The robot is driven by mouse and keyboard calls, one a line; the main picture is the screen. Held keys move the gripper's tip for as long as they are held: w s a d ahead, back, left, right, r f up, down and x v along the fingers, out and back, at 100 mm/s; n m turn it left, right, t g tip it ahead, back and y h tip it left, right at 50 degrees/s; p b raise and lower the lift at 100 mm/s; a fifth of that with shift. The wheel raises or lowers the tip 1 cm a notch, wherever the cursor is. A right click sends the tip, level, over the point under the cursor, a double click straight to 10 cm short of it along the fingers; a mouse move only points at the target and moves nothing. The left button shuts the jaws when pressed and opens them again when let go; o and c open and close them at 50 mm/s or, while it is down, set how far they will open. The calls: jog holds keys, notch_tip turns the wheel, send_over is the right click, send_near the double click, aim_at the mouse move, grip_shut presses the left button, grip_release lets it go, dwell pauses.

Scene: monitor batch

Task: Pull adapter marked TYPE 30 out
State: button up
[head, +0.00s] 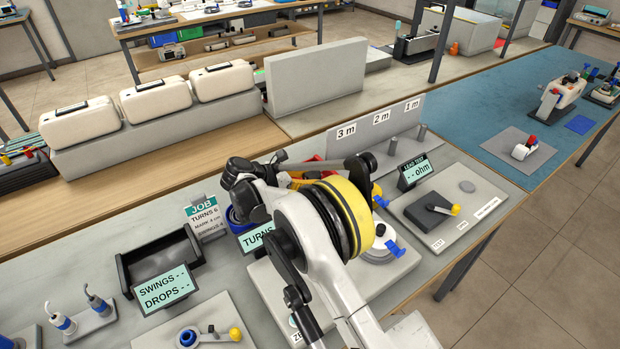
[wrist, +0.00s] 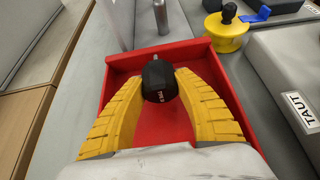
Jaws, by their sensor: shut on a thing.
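In the wrist view, a black adapter (wrist: 158,82) with small white lettering sits between the yellow fingers of my gripper (wrist: 161,76). The lettering is too small to read fully. The fingers are shut on the adapter, one on each side. A short metal pin shows at its far end. Behind and below it is a red tray (wrist: 195,52) with low walls; I cannot tell whether the adapter touches its floor.
In the wrist view, a yellow round piece with a black knob (wrist: 226,32) stands right of the tray, near a block labelled TAUT (wrist: 297,105). In the head view, a grey upright panel marked 3 m, 2 m, 1 m (head: 376,139) stands behind, with a LEAD TEST display (head: 415,172) to the right.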

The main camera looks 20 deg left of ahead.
jog(key=shift+f, duration=0.2)
dwell(0.3)
jog(key=shift+f+b, duration=0.75)
jog(key=shift+f, duration=0.15)
jog(key=o, duration=1.2)
jog(key=v, duration=1.2)
